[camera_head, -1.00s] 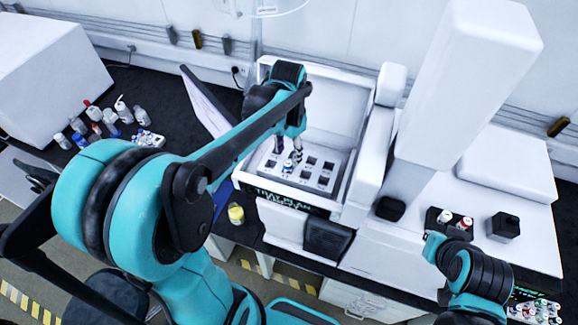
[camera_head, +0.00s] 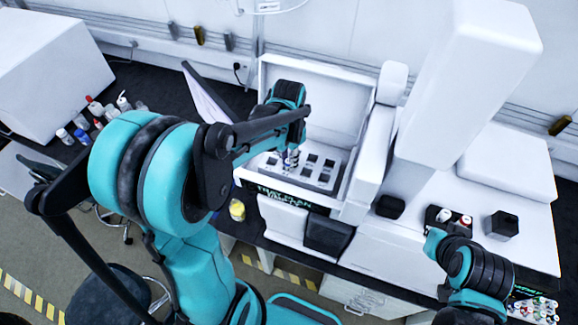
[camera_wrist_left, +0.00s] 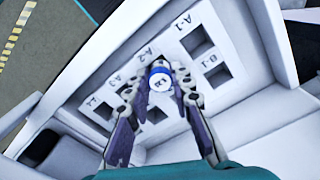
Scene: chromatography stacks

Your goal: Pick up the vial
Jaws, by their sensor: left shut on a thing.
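The vial (camera_wrist_left: 159,83) has a blue-rimmed white cap with a dark mark and is seen from above in the left wrist view. My left gripper (camera_wrist_left: 160,75) is shut on it, one finger on each side. In the head view, my left gripper (camera_head: 289,158) is over the white tray (camera_head: 308,184) inside the open white instrument, with the vial mostly hidden between its fingers. The tray has square dark slots with labels such as A-1, A-2 and B-1. I cannot tell whether the vial's base is clear of its slot. My right gripper is not visible; only part of that arm shows.
The instrument's walls (camera_head: 366,185) rise around the tray. A yellow-capped jar (camera_head: 237,210) stands at the front bench edge. Several bottles (camera_head: 80,136) stand at the left. A small black rack (camera_head: 446,222) with capped vials and a black block (camera_head: 502,225) sit at the right.

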